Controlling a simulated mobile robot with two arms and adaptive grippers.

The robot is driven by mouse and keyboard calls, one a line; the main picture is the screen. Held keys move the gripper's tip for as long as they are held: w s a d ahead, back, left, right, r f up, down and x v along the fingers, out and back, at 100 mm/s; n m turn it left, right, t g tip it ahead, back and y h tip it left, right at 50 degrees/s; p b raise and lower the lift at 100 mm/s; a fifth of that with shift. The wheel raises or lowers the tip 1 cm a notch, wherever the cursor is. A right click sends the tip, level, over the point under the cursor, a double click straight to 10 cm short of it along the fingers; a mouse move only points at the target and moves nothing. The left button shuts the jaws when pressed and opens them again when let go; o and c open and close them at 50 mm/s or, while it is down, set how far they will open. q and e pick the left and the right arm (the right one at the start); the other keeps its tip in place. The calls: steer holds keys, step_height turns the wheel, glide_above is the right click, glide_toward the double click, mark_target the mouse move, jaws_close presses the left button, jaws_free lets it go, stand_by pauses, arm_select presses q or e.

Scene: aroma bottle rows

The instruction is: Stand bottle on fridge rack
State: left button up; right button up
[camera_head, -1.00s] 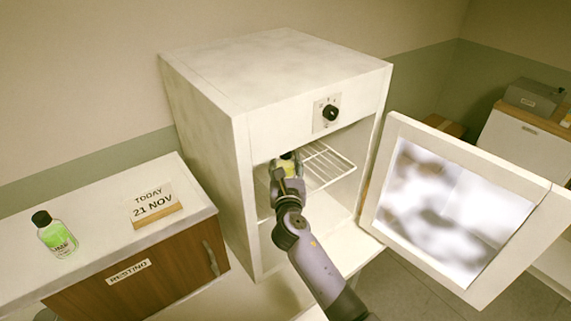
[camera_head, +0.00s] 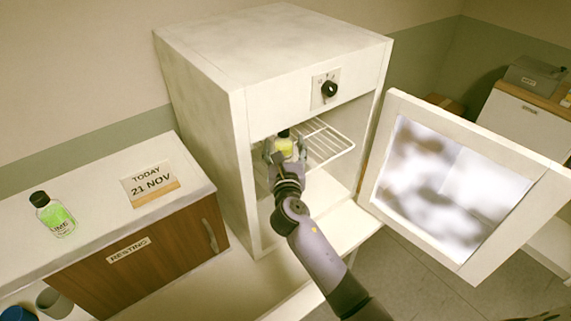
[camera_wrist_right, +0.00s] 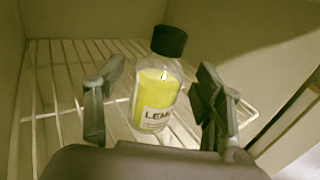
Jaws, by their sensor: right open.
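A clear bottle with yellow liquid, a black cap and a label starting "LEM" (camera_wrist_right: 157,95) stands on the wire fridge rack (camera_wrist_right: 50,75). It also shows inside the open fridge in the head view (camera_head: 284,143). My right gripper (camera_wrist_right: 160,100) is open, with one finger on each side of the bottle and visible gaps between. In the head view the right gripper (camera_head: 285,155) reaches into the fridge, over the left part of the rack (camera_head: 325,142). The bottle's base is partly hidden by the gripper. My left gripper is not in view.
The fridge door (camera_head: 450,190) stands open to the right. At left, a green lime bottle (camera_head: 54,216) and a date sign (camera_head: 150,185) stand on the cabinet marked RESTING (camera_head: 130,248). Cups (camera_head: 54,302) are at the lower left. The fridge walls are close around my gripper.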

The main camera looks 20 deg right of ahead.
steer(key=b+v, duration=0.1)
steer(key=v, duration=0.9)
steer(key=shift+b, duration=0.3)
steer(key=shift+d, duration=0.1)
